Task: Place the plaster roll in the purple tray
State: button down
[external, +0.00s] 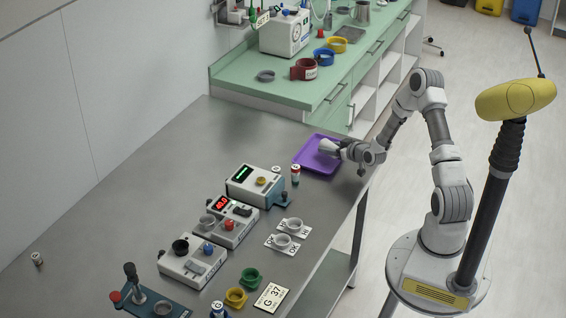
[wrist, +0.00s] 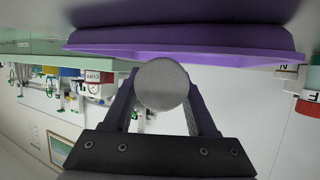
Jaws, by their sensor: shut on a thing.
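The purple tray (external: 313,168) lies on the grey table near its far right edge, below the green counter. In the wrist view the tray (wrist: 190,50) spans the top of the picture, close to the fingers. My gripper (external: 334,149) is over the tray, reaching in from the right. It is shut on the plaster roll (wrist: 162,84), whose round, pale grey, woven end shows between the two fingers (wrist: 163,100). In the external view the roll (external: 326,145) is a small whitish shape. I cannot tell whether it touches the tray floor.
A device with a green display (external: 254,184) is nearby, with a red-display device (external: 225,222) in front. Cups on white plates (external: 282,241) stand near the right edge. The table's back left is clear.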

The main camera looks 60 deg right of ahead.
jog(key=shift+f+b, duration=0.45)
jog(key=shift+b, duration=0.05)
jog(key=shift+c, duration=1)
grip_release()
jog(key=shift+r, duration=0.1)
jog(key=shift+r+p, duration=0.85)
jog(key=shift+p, duration=0.3)
jog(key=v, duration=1.1)
jog(key=shift+s+a+f, duration=0.15)
jog(key=shift+s+a, duration=0.1)
jog(key=shift+s, duration=0.2)
